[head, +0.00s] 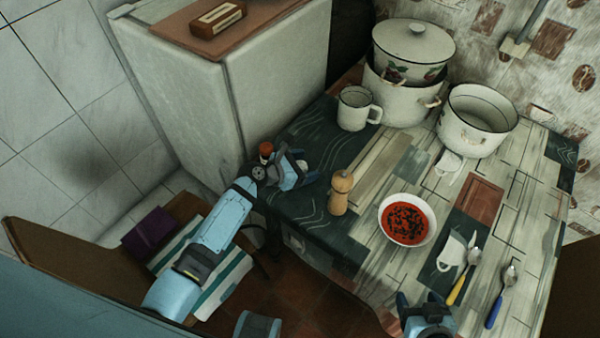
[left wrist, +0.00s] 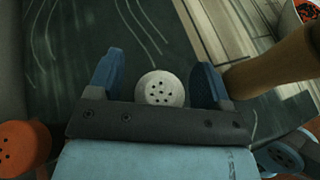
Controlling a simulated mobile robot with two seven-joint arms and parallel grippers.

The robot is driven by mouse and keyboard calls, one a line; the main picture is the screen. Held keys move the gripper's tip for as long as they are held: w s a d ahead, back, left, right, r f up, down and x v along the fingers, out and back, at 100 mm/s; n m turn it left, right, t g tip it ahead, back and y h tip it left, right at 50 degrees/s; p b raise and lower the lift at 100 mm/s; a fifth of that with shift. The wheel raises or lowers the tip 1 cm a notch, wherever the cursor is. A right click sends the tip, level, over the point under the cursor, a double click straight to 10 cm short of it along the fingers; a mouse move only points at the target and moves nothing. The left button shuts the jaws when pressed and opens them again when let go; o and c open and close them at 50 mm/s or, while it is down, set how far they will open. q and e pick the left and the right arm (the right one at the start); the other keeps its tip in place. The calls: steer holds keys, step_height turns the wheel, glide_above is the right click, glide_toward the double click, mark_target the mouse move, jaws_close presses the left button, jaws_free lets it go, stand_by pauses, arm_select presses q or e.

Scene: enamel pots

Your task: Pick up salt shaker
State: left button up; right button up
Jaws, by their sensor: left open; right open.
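A shaker with a round white, holed top, which looks like the salt shaker (left wrist: 160,88), stands between the two blue fingers of my left gripper (left wrist: 157,76) in the left wrist view. The fingers are open, with a gap on each side of the top. The shaker's body is hidden below. In the head view my left gripper (head: 293,170) is low at the table's left edge, and the shaker is mostly hidden there. My right gripper (head: 420,300) is open and empty at the table's front edge.
A red-topped shaker (head: 266,149) is close left of the left gripper. A wooden mill (head: 340,192) stands to its right. A bowl of red soup (head: 407,220), a white mug (head: 355,108), pots (head: 477,120) and spoons (head: 463,276) are further right.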

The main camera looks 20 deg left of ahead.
arm_select(q)
steer(key=c, duration=1)
steer(key=shift+c, duration=0.2)
steer(key=shift+r, duration=0.1)
